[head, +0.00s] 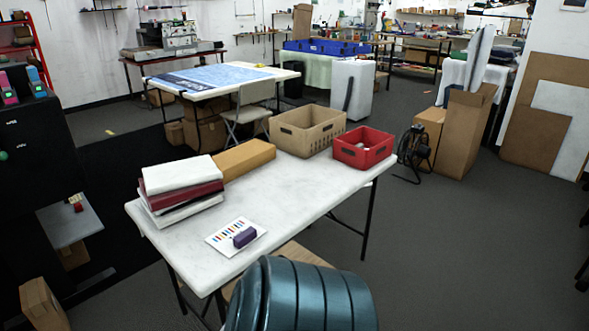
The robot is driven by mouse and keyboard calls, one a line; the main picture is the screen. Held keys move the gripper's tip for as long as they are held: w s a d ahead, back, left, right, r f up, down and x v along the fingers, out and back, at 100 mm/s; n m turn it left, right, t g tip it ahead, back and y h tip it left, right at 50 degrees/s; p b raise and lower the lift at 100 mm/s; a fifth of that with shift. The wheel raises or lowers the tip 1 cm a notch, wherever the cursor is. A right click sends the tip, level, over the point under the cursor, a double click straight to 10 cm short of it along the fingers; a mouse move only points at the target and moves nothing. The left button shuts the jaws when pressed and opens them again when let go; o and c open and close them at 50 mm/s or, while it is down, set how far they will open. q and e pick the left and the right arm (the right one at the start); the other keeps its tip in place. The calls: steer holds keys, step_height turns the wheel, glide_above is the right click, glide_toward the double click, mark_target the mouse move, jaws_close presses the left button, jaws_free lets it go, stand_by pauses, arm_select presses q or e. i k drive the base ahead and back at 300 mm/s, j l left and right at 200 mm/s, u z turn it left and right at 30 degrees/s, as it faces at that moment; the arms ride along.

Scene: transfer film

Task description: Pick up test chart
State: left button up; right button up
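The test chart (221,238) is a white sheet with small coloured marks. It lies flat near the front left edge of the white table (310,193). A small purple block (244,237) rests on the chart's right part and covers some of it. Neither of my grippers shows in the head view.
A stack of white and dark red folded items (183,187) and a long cardboard box (243,159) stand behind the chart. A tan crate (307,131) and a red basket (363,148) sit at the table's far end. A ribbed teal object (300,297) blocks the view at bottom centre. The table's middle is clear.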

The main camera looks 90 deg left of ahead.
mark_target(229, 241)
steer(key=u, duration=3.15)
steer(key=i+l+u, duration=0.1)
steer(key=i+l, duration=0.15)
steer(key=i+l+u, duration=0.15)
steer(key=l, duration=0.2)
steer(key=i+l+u, duration=0.1)
steer(key=i+l, duration=0.15)
steer(key=i+l+u, duration=0.15)
steer(key=l, duration=0.3)
steer(key=i+l+u, duration=0.1)
steer(key=l, duration=0.25)
steer(key=i+l+u, duration=0.1)
steer(key=i+l, duration=0.15)
steer(key=l, duration=0.15)
